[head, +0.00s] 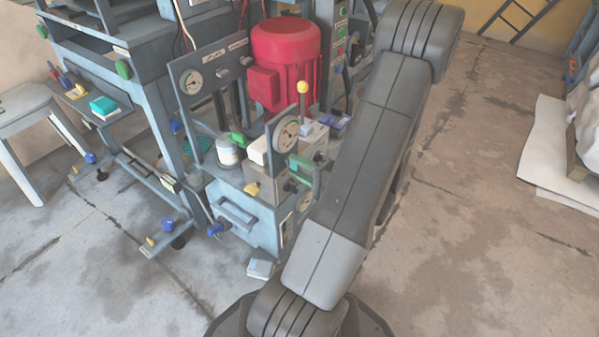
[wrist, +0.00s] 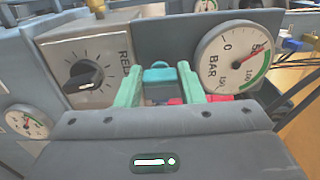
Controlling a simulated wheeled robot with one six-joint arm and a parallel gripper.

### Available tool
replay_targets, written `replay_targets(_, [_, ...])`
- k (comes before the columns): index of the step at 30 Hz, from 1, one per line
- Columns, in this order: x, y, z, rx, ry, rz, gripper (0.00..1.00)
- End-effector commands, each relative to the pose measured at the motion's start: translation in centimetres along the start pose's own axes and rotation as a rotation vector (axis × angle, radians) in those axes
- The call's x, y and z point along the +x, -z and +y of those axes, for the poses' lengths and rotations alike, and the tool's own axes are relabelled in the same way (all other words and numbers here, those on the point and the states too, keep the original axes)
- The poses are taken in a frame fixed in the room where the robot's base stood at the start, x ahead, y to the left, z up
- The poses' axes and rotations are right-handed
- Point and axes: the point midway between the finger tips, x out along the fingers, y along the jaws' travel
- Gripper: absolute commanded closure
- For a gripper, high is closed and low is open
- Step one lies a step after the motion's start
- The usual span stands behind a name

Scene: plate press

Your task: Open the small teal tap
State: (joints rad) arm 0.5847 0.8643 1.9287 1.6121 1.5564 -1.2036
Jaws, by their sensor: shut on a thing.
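In the wrist view my gripper (wrist: 160,76) reaches forward with its two pale green fingers on either side of the small teal tap (wrist: 161,75). The fingers are shut on the tap. Only the tap's top and near face show between them; its lower part is partly hidden by my gripper's body. In the head view my arm covers much of the area around my gripper, and I cannot clearly make out the tap there.
A grey box with a black knob (wrist: 84,75) stands left of the fingers, and a BAR gauge (wrist: 233,57) stands close on the right. In the head view a red motor (head: 285,62) rises behind a round gauge (head: 287,133). Open floor (head: 480,220) lies to the right.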

Motion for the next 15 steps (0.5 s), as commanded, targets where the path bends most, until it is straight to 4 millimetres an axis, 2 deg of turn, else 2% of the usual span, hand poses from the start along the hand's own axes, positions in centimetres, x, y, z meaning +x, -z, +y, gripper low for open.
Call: replay_targets(15, [-0.03, -0.07, 0.12, -0.034, -0.003, -0.002, 0.88])
